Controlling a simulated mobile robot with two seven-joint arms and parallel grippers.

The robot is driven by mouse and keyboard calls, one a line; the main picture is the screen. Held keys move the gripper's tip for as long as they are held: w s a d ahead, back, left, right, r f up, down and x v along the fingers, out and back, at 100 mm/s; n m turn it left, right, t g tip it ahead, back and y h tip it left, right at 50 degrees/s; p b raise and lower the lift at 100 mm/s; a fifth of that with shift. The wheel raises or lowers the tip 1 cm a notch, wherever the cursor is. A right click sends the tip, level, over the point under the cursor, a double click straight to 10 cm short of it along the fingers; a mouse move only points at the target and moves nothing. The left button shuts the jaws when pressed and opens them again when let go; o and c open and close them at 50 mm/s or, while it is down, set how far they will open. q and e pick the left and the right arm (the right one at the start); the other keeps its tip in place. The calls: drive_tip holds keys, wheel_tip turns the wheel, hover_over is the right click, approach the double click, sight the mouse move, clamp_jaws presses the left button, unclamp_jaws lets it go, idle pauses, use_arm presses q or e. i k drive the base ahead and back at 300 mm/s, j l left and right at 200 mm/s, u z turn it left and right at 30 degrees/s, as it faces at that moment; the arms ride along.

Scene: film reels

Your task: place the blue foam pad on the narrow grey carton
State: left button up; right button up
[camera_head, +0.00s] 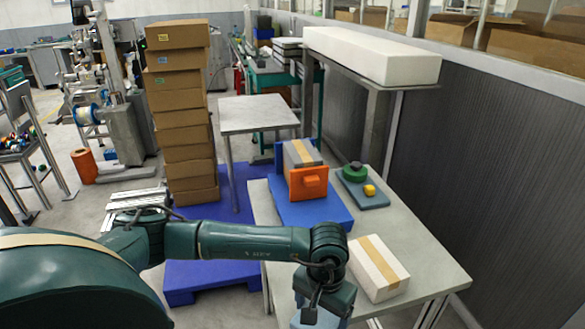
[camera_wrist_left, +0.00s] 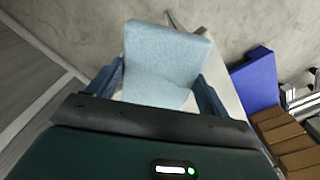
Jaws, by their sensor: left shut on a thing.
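The light blue foam pad (camera_wrist_left: 165,58) is gripped between the two fingers of my left gripper (camera_wrist_left: 158,90) in the left wrist view. In the head view only a small part of the pad (camera_head: 312,320) shows at the bottom edge, below my left gripper (camera_head: 322,308). A narrow grey carton (camera_head: 294,157) with a tan tape strip on top stands on a blue base (camera_head: 322,212) on the table, away from the gripper. An orange block covers much of its front. The carton's top looks bare. My right gripper is not in view.
A pale carton with tan tape (camera_head: 365,283) lies on the table (camera_head: 425,262), right of my gripper. A grey-blue tray (camera_head: 376,200) holds a green round piece and a yellow piece. A white slab (camera_head: 375,55) lies on a high shelf. Brown boxes (camera_head: 180,120) are stacked left.

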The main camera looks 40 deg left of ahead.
sight(302, 151)
drive_tip(key=k+j+z, duration=0.15)
drive_tip(key=j, duration=0.3)
drive_tip(key=k+j+z, duration=0.15)
drive_tip(key=j, duration=0.25)
drive_tip(key=k+j+z, duration=0.2)
drive_tip(key=j, duration=0.25)
drive_tip(key=j+z, duration=0.25)
drive_tip(key=j, duration=0.2)
drive_tip(key=k+j+z, duration=0.2)
drive_tip(key=j, duration=0.25)
drive_tip(key=j+z, duration=0.25)
drive_tip(key=j, duration=0.15)
drive_tip(key=j+z, duration=0.2)
drive_tip(key=j, duration=0.25)
drive_tip(key=k+j+z, duration=0.15)
drive_tip(key=j, duration=0.3)
drive_tip(key=i, duration=0.05)
